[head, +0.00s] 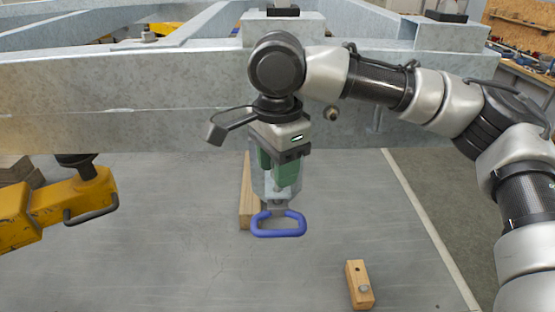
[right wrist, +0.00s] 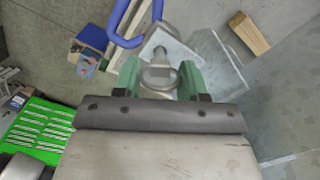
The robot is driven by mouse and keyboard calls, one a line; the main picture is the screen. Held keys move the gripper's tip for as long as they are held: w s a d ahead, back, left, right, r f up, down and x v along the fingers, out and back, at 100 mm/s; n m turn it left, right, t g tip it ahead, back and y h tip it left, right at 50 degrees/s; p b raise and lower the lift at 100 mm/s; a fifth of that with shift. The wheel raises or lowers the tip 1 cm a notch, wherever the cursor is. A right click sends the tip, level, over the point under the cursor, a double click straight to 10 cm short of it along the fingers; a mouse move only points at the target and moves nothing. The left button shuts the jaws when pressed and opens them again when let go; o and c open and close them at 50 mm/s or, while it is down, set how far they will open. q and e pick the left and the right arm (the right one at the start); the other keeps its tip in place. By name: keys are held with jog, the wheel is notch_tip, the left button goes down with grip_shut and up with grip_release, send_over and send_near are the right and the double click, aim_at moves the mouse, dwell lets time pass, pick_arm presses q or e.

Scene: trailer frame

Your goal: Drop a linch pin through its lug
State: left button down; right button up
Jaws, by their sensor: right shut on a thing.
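My right gripper (head: 280,180), with green fingers, points down in front of the galvanized frame beam. In the right wrist view its fingers (right wrist: 160,82) close on the linch pin (right wrist: 160,77), whose metal ring shows between them. The pin's shank runs toward a grey metal lug (right wrist: 168,48) just beyond the fingertips. I cannot tell whether its tip is in the hole. A blue loop (head: 278,234) hangs below the fingers in the head view and also shows in the right wrist view (right wrist: 128,22). My left gripper is not in view.
The frame beam (head: 150,95) crosses behind my right gripper. A wooden plank (head: 246,200) lies behind the fingers. A yellow device (head: 45,212) with a black handle stands left.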

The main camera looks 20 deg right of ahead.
jog(key=shift+f+b, duration=0.3)
jog(key=shift+f, duration=0.65)
jog(key=o, duration=1)
jog(key=shift+o, duration=0.2)
jog(key=shift+r, duration=0.15)
